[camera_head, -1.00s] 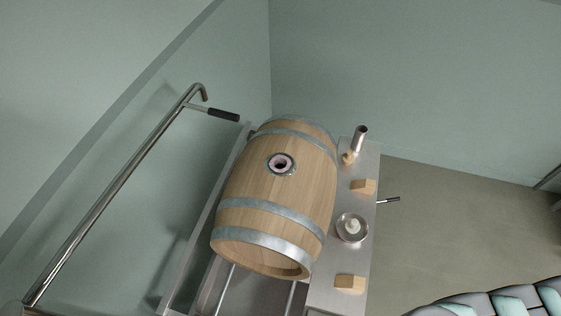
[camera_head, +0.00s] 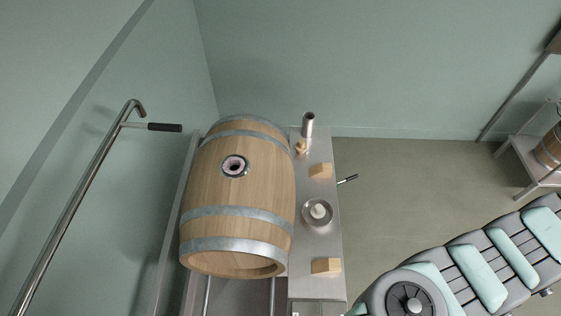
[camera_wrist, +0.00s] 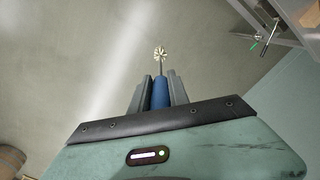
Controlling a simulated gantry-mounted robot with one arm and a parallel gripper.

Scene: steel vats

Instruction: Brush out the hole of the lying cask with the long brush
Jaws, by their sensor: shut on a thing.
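The lying cask (camera_head: 235,200) is pale wood with grey metal hoops and rests left of centre in the head view. Its hole (camera_head: 234,166) is dark, with a pale pinkish rim inside a metal ring, and faces up. My gripper (camera_wrist: 161,82) shows in the wrist view, its two grey fingers shut on the blue handle of the long brush (camera_wrist: 160,94). A thin shaft leads from the handle to a pale bristle head (camera_wrist: 159,54), which touches nothing that I can see. My gripper and the brush are outside the head view.
A steel bench (camera_head: 318,245) beside the cask bears wooden blocks (camera_head: 326,266), a bowl (camera_head: 317,212) with a pale thing in it and a steel cylinder (camera_head: 308,124). A bent pipe (camera_head: 85,175) with a black grip stands at left. A rack (camera_head: 530,165) with another cask is far right.

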